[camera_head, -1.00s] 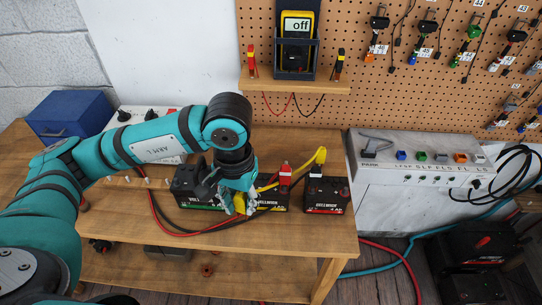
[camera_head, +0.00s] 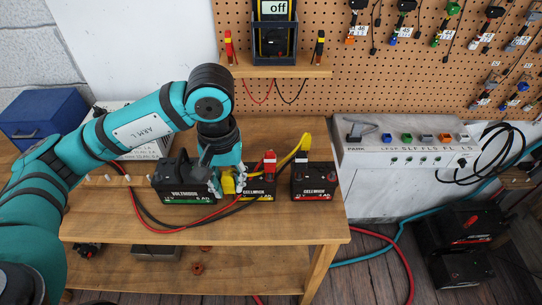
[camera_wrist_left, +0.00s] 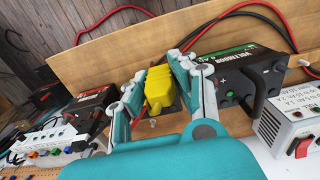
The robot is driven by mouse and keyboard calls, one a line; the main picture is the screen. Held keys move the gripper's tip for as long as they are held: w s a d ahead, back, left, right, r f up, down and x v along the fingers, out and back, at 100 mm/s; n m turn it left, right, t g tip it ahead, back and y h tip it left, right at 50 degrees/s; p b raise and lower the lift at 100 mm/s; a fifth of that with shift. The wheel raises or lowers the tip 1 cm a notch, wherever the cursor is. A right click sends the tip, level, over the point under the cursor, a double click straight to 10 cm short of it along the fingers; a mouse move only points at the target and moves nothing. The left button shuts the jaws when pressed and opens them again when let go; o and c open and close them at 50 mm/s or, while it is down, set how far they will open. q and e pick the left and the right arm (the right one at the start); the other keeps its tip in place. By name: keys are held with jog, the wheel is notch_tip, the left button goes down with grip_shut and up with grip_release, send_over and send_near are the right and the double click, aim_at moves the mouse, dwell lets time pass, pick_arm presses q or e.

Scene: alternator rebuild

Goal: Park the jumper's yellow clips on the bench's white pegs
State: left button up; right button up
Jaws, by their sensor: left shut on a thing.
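My left gripper (camera_head: 228,188) is shut on a yellow clip (camera_head: 228,185) just left of the middle battery. In the left wrist view the clip (camera_wrist_left: 160,88) sits between the two fingers. The yellow jumper lead (camera_head: 285,153) runs to the upper right; its yellow far end (camera_head: 305,141) is above the right-hand battery, and I cannot tell what it grips. White pegs (camera_head: 107,178) stand in a row on the bench (camera_head: 275,128), left of the green-labelled battery. No yellow clip shows on them. My right gripper is not in view.
A green-labelled battery (camera_head: 180,186), a middle battery (camera_head: 258,190) and a right battery (camera_head: 314,183) stand on the bench. A red clip (camera_head: 270,158) is at the middle battery. Red and black leads (camera_head: 165,226) cross the front. A blue box (camera_head: 45,118) stands at the back left.

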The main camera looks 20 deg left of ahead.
pick_arm(q)
jog(key=w+n+b, duration=0.1)
jog(key=w+n, duration=0.2)
jog(key=n, duration=0.1)
jog(key=w+n+b, duration=0.1)
jog(key=w+n, duration=0.3)
jog(key=n, duration=0.1)
jog(key=w+d+n+b, duration=0.1)
jog(key=w+n, duration=0.2)
jog(key=n, duration=0.1)
jog(key=shift+w, duration=0.35)
jog(key=w+d+n+p, duration=0.1)
jog(key=w+n+p, duration=0.1)
jog(key=w+n, duration=1.25)
jog(key=f+b, duration=0.1)
jog(key=f, duration=0.1)
jog(key=s+f+n+b, duration=0.1)
jog(key=f, duration=0.1)
jog(key=f+n+b, duration=0.1)
jog(key=f+b, duration=0.1)
jog(key=f, duration=0.1)
jog(key=shift+s+d+n, duration=0.15)
jog(key=shift+s+n, duration=0.05)
jog(key=shift+n, duration=0.05)
jog(key=shift+f, duration=0.45)
jog(key=shift+f+b, duration=0.15)
jog(key=shift+b, duration=0.2)
jog(key=shift+f+b, duration=0.55)
jog(key=shift+f, duration=0.45)
